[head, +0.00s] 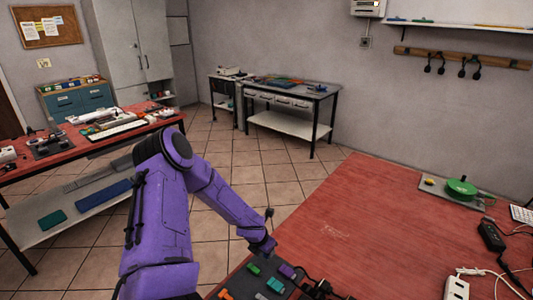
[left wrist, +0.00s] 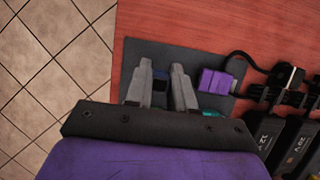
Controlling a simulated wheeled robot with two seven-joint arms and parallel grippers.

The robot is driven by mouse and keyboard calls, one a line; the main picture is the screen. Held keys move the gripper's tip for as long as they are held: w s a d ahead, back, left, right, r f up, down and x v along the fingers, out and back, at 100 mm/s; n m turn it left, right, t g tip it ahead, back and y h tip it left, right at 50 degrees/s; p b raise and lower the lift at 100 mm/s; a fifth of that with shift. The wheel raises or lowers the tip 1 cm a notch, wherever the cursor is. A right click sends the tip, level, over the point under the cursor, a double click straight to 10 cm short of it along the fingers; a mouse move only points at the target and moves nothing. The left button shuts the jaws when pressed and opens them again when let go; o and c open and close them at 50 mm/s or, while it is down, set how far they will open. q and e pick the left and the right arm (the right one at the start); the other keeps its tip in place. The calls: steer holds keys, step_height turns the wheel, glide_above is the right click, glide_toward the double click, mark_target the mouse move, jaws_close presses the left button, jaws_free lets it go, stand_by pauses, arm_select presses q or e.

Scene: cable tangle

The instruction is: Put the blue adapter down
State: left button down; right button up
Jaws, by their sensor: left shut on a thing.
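The blue adapter (left wrist: 160,86) shows as a small dark blue piece between the two grey fingers of my left gripper (left wrist: 163,78) in the left wrist view. The fingers are shut on it, over the dark grey mat (left wrist: 135,52). I cannot tell whether the adapter touches the mat. In the head view my left gripper (head: 263,246) is low at the red table's near left corner, and the adapter is hidden there. My right gripper is in neither view.
A purple block (left wrist: 215,82) lies on the mat right of the fingers, with a teal piece (left wrist: 210,113) nearby. Black power bricks (left wrist: 268,135) and cables lie farther right. The middle of the red table (head: 360,215) is clear. A green cable reel (head: 462,187) stands farther back.

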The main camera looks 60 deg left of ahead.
arm_select(q)
steer(key=shift+w+f, duration=0.1)
steer(key=shift+f, duration=0.3)
steer(key=c, duration=0.9)
jaws_free()
steer(key=shift+c, duration=0.2)
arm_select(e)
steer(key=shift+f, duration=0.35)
arm_select(q)
steer(key=shift+r+p, duration=0.4)
steer(key=shift+r, duration=0.05)
steer(key=p+v, duration=0.2)
steer(key=v, duration=0.9)
steer(key=shift+r+p, duration=0.2)
steer(key=shift+p, duration=0.2)
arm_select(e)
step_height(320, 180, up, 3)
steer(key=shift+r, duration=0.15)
arm_select(q)
steer(key=shift+d, duration=0.1)
